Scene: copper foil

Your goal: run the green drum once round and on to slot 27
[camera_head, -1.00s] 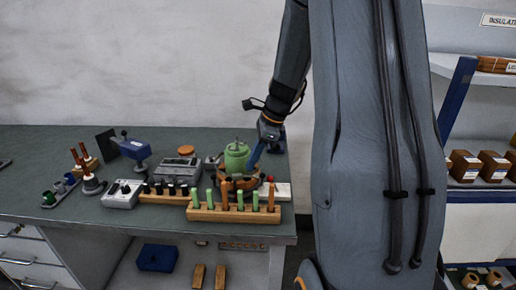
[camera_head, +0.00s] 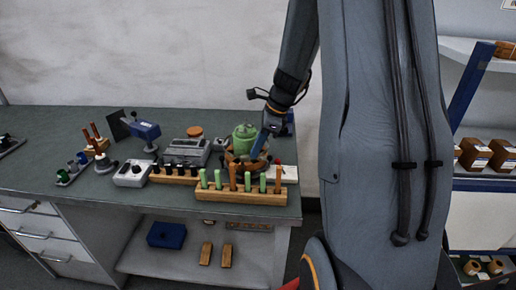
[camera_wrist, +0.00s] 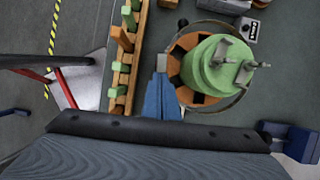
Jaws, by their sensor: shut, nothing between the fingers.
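The green drum (camera_head: 244,139) stands upright on the bench, on a round copper-brown slotted base (camera_wrist: 184,48). In the wrist view the drum (camera_wrist: 216,62) shows from above with grey metal fittings on its top. No slot numbers are readable.
The wooden rack with green and orange pegs (camera_head: 219,194) stands along the bench's front edge, close before the drum. A grey box (camera_head: 187,151), a small white box (camera_head: 131,174) and a blue device (camera_head: 144,131) stand to the left. The bench top (camera_head: 60,121) is clear at the back left.

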